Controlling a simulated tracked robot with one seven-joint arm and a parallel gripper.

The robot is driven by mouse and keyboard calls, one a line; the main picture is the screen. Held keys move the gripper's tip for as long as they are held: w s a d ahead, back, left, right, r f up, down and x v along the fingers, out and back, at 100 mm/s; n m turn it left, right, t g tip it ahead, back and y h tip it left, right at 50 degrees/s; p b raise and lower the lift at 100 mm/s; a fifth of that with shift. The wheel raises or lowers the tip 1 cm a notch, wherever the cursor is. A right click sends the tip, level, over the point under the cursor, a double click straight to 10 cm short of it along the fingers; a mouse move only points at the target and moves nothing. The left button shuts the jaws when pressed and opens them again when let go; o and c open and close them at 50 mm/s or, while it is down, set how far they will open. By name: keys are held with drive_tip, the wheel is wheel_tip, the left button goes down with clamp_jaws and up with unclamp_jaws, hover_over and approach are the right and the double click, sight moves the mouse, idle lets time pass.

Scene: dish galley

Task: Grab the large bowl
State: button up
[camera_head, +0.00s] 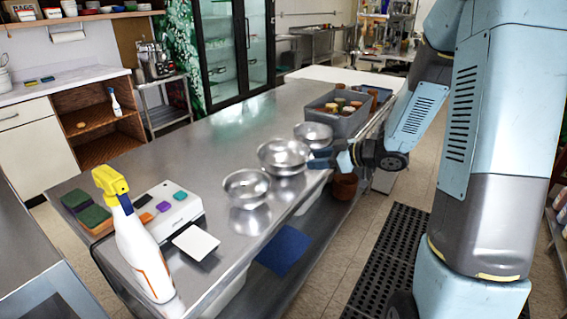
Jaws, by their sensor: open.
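Three shiny metal bowls stand in a row on the steel counter (150,150). The large bowl (284,153) is the middle and widest one. A smaller bowl (247,186) is nearer and to its left, and another bowl (313,134) is farther back to its right. My gripper (316,158) reaches in from the right, low at the large bowl's right rim. Its jaws are open, with dark fingers pointing left. I cannot tell whether a finger touches the rim or is inside it.
A white and yellow spray bottle (140,245), a white device (172,210) and green sponges (88,212) are at the counter's near left. A grey bin (340,122) with jars stands behind the bowls. The counter left of the bowls is clear. A black mat (390,260) lies on the floor.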

approach(268, 166)
drive_tip(key=x, duration=0.6)
drive_tip(key=shift+w+d+f, duration=0.1)
drive_tip(key=shift+w+d, duration=0.05)
drive_tip(key=shift+w, duration=0.1)
clamp_jaws()
idle(0.5)
